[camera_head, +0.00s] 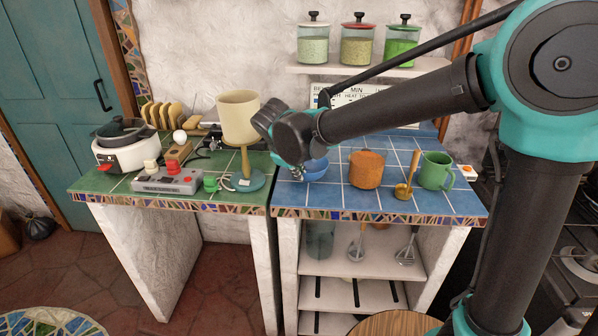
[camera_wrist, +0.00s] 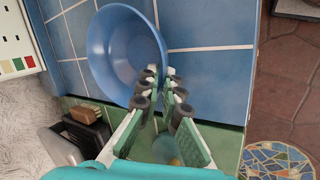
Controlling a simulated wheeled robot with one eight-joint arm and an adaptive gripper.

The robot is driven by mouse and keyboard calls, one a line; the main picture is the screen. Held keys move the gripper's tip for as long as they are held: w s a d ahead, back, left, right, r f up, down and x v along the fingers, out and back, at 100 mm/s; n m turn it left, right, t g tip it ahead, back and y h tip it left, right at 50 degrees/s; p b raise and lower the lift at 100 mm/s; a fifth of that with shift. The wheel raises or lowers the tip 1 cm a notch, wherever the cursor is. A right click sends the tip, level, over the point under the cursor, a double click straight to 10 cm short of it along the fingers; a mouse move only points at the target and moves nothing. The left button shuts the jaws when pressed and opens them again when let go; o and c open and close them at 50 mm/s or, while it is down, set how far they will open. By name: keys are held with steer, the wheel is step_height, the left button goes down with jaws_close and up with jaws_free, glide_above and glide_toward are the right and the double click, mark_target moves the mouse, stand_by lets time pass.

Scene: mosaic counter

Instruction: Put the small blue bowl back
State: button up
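The small blue bowl (camera_head: 317,172) is on the blue tiled counter (camera_head: 330,197), partly hidden behind my wrist in the head view. In the wrist view the bowl (camera_wrist: 118,48) shows its inside, near the top left. My gripper (camera_wrist: 162,73) reaches over the bowl's near right rim, with one finger on the inner side and the other outside. A gap shows between the fingers, and I see no firm contact with the rim. In the head view my gripper (camera_head: 297,172) is mostly hidden by its own wrist.
An orange pot (camera_head: 366,169), a brass ladle (camera_head: 405,189) and a green mug (camera_head: 436,171) stand right of the bowl. A cream lamp (camera_head: 239,119) stands close on the left. Lidded jars (camera_head: 357,43) sit on the wall shelf (camera_head: 422,66). Open shelves (camera_head: 350,263) are under the counter.

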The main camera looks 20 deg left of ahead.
steer(key=o, duration=0.4)
steer(key=shift+c, duration=0.2)
steer(key=d+v, duration=0.1)
steer(key=v, duration=1.1)
steer(key=shift+a+r, duration=0.2)
steer(key=shift+a, duration=0.25)
